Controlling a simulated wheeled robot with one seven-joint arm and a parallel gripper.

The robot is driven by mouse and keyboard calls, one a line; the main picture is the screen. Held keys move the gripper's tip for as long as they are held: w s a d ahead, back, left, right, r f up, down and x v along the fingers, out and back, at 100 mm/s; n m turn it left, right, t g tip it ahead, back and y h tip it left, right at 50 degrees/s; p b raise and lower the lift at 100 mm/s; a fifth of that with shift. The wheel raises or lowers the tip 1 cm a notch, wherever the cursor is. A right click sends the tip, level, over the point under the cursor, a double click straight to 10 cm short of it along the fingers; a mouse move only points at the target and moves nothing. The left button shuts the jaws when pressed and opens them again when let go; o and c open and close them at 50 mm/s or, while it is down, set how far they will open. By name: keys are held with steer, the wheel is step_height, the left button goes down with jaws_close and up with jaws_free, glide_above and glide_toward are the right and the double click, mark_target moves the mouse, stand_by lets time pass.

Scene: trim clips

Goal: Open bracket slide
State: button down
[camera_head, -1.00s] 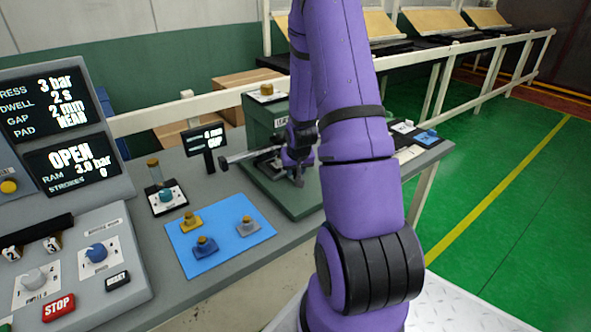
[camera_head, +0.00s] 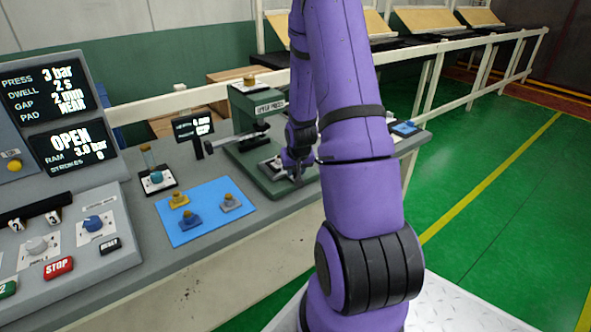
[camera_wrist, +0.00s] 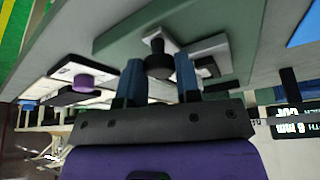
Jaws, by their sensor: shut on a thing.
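The green press (camera_head: 250,112) stands on the bench, left of my arm in the head view. A pale slide plate (camera_head: 269,168) lies low on the press base. In the wrist view the plate (camera_wrist: 198,52) carries a black knob (camera_wrist: 158,62). My gripper (camera_wrist: 160,78) has its two blue fingers closed on either side of this knob. In the head view my gripper (camera_head: 295,172) is at the front of the press base, partly hidden by my own arm. The far end of the slide is hidden there.
A blue mat (camera_head: 205,225) with three small clips lies on the bench left of the press. A small display (camera_head: 192,127) stands behind it. The control panel (camera_head: 75,235) fills the left. A white rail (camera_head: 470,60) runs along the back; green floor is clear at right.

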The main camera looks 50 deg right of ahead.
steer(key=c, duration=0.8)
jaws_free()
steer(key=shift+c, duration=0.2)
steer(key=shift+r, duration=0.15)
steer(key=v, duration=1)
steer(key=shift+r, duration=0.2)
steer(key=shift+s+a, duration=0.1)
steer(key=shift+a, duration=0.05)
